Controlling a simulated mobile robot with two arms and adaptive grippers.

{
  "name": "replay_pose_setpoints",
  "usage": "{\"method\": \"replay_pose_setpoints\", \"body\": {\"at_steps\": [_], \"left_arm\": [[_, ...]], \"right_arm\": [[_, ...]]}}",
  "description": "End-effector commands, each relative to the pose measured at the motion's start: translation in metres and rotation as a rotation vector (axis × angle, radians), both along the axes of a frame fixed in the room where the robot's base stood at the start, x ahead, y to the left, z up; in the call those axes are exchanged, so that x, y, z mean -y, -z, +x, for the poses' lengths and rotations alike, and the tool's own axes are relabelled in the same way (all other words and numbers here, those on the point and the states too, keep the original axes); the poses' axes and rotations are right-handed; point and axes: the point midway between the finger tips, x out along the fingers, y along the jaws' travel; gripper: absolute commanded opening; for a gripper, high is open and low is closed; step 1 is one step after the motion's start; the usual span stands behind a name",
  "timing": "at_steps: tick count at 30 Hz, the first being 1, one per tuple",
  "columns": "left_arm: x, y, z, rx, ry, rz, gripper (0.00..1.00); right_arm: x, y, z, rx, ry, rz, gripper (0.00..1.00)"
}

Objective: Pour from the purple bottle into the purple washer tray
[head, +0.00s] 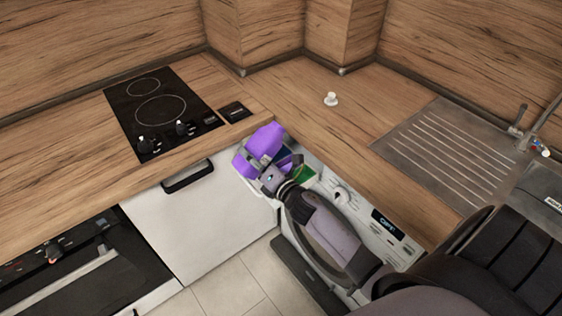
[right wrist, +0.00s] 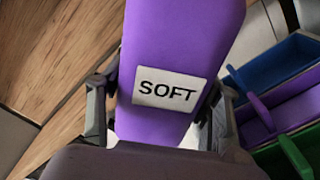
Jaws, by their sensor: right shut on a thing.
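The purple bottle (head: 266,138) is held by my right gripper (head: 264,163) above the front of the washer, beside its pulled-out drawer. In the right wrist view the bottle (right wrist: 180,45) fills the middle, with a white "SOFT" label facing the camera. The fingers (right wrist: 160,115) are shut on both its sides. The bottle looks tilted in the head view; its mouth is not clear. The purple washer tray (right wrist: 285,106) lies between the blue and green trays, to the right of the bottle in the wrist view. No liquid is visible. My left gripper is out of view.
The blue tray (right wrist: 275,70) and green tray (right wrist: 300,155) flank the purple one. A small white cap-like object (head: 331,99) stands on the wooden counter. The hob (head: 160,110) is left, the metal sink drainer (head: 440,150) right. The counter between is mostly clear.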

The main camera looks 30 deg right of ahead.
Motion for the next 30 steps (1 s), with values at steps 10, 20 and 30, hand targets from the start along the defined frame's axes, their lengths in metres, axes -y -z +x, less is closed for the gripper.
{"method": "replay_pose_setpoints", "body": {"at_steps": [10, 20, 30], "left_arm": [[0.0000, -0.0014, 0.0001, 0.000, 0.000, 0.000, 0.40], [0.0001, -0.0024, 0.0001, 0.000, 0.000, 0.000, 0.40], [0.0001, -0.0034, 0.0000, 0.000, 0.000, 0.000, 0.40]], "right_arm": [[-0.0012, -0.0024, 0.0005, 0.002, -0.001, 0.021, 0.07], [-0.0020, -0.0024, 0.0005, 0.000, -0.001, 0.040, 0.07], [-0.0029, -0.0022, 0.0004, -0.001, -0.002, 0.060, 0.07]]}}
